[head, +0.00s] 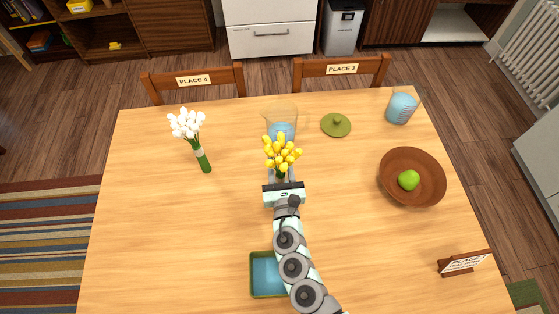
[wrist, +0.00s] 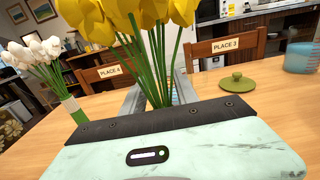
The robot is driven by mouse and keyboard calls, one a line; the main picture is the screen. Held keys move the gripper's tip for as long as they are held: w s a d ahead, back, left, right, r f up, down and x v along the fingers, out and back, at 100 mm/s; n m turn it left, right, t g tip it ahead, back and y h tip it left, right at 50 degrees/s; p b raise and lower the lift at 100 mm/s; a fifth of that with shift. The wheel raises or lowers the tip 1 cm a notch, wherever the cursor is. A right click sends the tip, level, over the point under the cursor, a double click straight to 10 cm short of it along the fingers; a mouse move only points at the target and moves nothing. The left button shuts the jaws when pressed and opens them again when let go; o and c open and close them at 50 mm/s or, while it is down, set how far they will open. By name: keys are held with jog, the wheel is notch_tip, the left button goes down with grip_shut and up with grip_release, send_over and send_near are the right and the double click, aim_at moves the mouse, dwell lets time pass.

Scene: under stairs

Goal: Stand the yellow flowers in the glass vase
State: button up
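The yellow flowers (head: 282,154) are a bunch of yellow blooms on green stems. My gripper (head: 281,176) is shut on their stems and holds them roughly upright over the table. In the wrist view the flowers (wrist: 128,18) fill the top middle, with the stems between the grey fingers (wrist: 158,95). The glass vase (head: 281,109) is clear with a bluish lower part and stands just beyond the flowers. The blooms overlap its near side in the head view. I cannot make out the vase behind the stems in the wrist view.
White flowers (head: 187,125) stand left of the vase. A blue tray (head: 262,275) lies near my arm.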

jog(key=shift+o, duration=0.9)
jog(key=s+d+r, duration=0.1)
jog(key=s, duration=1.1)
jog(key=shift+d, duration=0.25)
jog(key=shift+r, duration=0.1)
